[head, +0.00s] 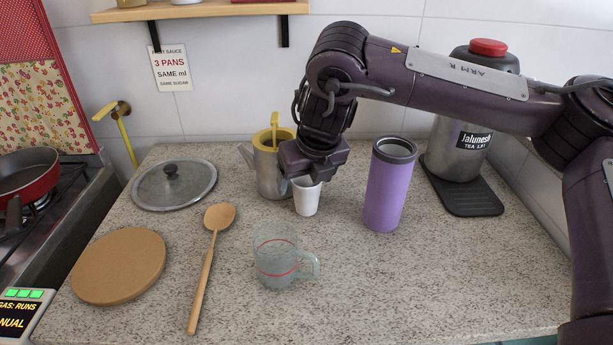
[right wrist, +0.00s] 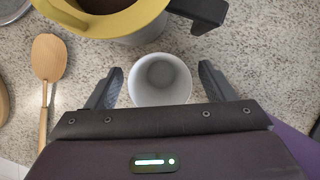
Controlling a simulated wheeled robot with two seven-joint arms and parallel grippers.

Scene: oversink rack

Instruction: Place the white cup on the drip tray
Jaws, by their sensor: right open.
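The white cup (head: 307,198) stands upright on the speckled counter, its top partly hidden by my right gripper in the head view. My right gripper (head: 308,177) points down over the cup. In the right wrist view the white cup (right wrist: 160,80) is empty and sits between the two open fingers of my right gripper (right wrist: 160,85), with a gap on each side. The black drip tray (head: 470,205) lies at the right of the counter, with a large steel dispenser (head: 458,140) with a red cap over its back part. The tray's front part is bare. My left gripper is not in view.
A steel pot with a yellow rim (head: 272,165) stands close behind the cup, and a purple tumbler (head: 388,190) stands between cup and tray. A glass measuring cup (head: 277,258), wooden spoon (head: 208,262), round board (head: 119,266) and metal lid (head: 174,186) lie nearby. The front right counter is clear.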

